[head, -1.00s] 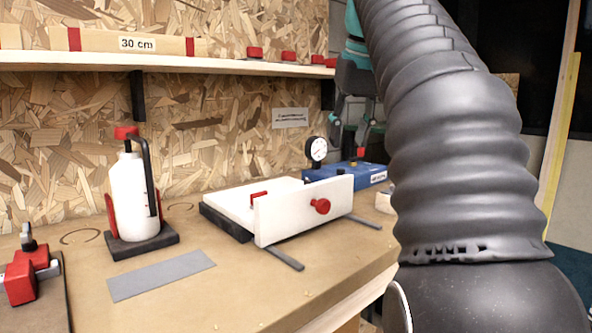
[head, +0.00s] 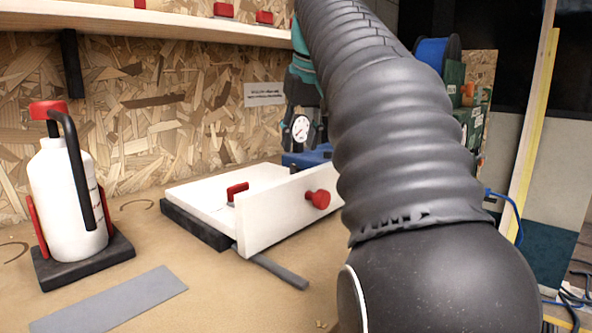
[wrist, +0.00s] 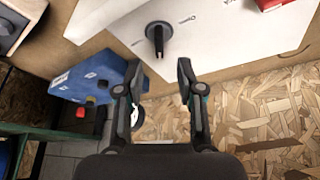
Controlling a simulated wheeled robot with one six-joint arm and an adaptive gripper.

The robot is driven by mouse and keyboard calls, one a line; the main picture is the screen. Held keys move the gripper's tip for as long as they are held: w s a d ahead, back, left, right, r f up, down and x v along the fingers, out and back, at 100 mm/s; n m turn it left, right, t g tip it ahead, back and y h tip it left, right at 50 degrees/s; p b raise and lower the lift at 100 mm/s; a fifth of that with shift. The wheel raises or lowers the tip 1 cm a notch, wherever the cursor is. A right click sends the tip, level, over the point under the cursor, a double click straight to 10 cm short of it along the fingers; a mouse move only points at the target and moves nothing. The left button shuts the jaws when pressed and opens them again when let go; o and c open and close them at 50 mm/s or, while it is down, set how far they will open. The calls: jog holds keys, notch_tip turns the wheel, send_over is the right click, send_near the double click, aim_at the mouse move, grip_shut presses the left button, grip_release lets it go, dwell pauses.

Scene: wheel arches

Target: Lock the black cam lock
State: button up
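The black cam lock (wrist: 158,38) is a dark knob with a narrow raised lever on a white panel (wrist: 225,40) in the wrist view. Small printed labels lie on either side of it, one seeming to read "Open". Its lever points roughly down the picture, towards my gripper. My gripper (wrist: 159,72) is open and empty, its two fingertips spread to either side, just below the knob in the picture and apart from it. In the head view my arm covers the cam lock.
A blue box (wrist: 95,75) lies left of my fingers. A white drawer-like fixture with a red knob (head: 318,199) stands on the bench. A white bottle (head: 68,200) with a red cap stands at the left. A shelf (head: 150,25) runs above, and a dial gauge (head: 300,128) is beside the arm.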

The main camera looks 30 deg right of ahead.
aim_at(296, 166)
jog(key=b+x, duration=0.1)
jog(key=x, duration=0.5)
grip_shut()
